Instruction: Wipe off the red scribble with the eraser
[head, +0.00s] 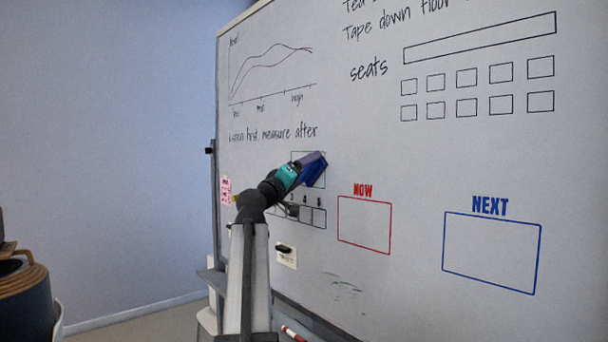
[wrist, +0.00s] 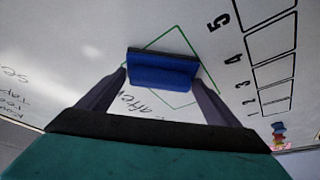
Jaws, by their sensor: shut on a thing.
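My gripper (head: 306,167) is shut on a blue eraser (head: 316,174) with a dark top edge. The eraser also shows between the fingers in the wrist view (wrist: 163,72). It is at the whiteboard (head: 420,155), over a green square outline (head: 325,157). In the wrist view the square appears as a diamond (wrist: 160,41), and the eraser crosses its middle. I cannot tell whether the eraser touches the board. No red scribble shows in either view. The eraser and gripper hide part of the square's inside.
Below the square is a row of numbered boxes (head: 319,217). A red NOW box (head: 365,198) and a blue NEXT box (head: 491,241) are to the right. A small black object (head: 284,249) is on the board, above dark smudges (head: 343,284). A red-and-white marker (head: 292,333) is low down.

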